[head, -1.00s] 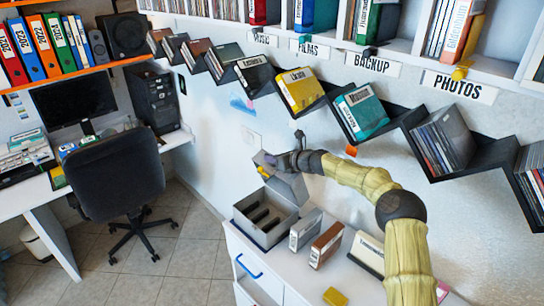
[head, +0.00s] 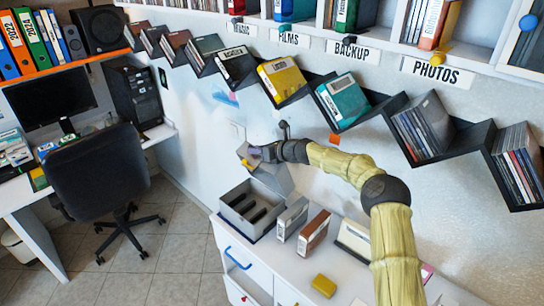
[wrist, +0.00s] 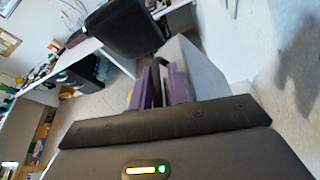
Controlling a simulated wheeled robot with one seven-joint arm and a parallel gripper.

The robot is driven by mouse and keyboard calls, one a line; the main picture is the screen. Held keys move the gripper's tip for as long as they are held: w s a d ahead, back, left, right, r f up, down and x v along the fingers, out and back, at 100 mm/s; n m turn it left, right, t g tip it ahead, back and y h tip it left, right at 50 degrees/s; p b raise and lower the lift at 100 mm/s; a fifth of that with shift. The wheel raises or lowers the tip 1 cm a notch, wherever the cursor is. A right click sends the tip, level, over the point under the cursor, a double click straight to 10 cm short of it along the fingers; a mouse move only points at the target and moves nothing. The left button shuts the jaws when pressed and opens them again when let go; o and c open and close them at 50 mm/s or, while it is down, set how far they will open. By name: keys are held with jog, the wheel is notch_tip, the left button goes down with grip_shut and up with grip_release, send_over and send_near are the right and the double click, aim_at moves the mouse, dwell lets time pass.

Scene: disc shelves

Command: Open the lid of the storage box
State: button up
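The grey storage box (head: 236,200) stands on the white cabinet, its top uncovered and dark slots showing inside. Its grey lid (head: 275,178) is raised and tilted up at the box's wall side. My gripper (head: 253,152) is at the upper part of the lid, close to the wall. In the wrist view its two purple fingers (wrist: 162,88) stand close together, with the grey lid (wrist: 195,70) right beside the right finger.
A grey case (head: 292,218) and a brown case (head: 314,232) stand right of the box, with a yellow block (head: 324,286) in front. Zigzag shelves (head: 385,108) with discs hang above my arm. An office chair (head: 105,180) stands left, with bare floor between.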

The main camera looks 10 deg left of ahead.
jog(key=s+d+b, duration=0.2)
jog(key=s+d, duration=0.1)
jog(key=d, duration=0.3)
jog(key=s+d+b, duration=0.3)
jog(key=d, duration=0.3)
jog(key=shift+s+d+r, duration=0.25)
jog(key=shift+d+r, duration=0.1)
jog(key=shift+r, duration=0.05)
grip_shut()
jog(key=s+d+f+n+g+h, duration=0.3)
jog(key=s+f+n+h, duration=0.3)
jog(key=s+n, duration=0.55)
jog(key=s+d+n+h, duration=0.6)
jog(key=s+d+n, duration=0.8)
jog(key=s+d, duration=0.6)
jog(key=s, duration=0.4)
jog(key=shift+d, duration=0.4)
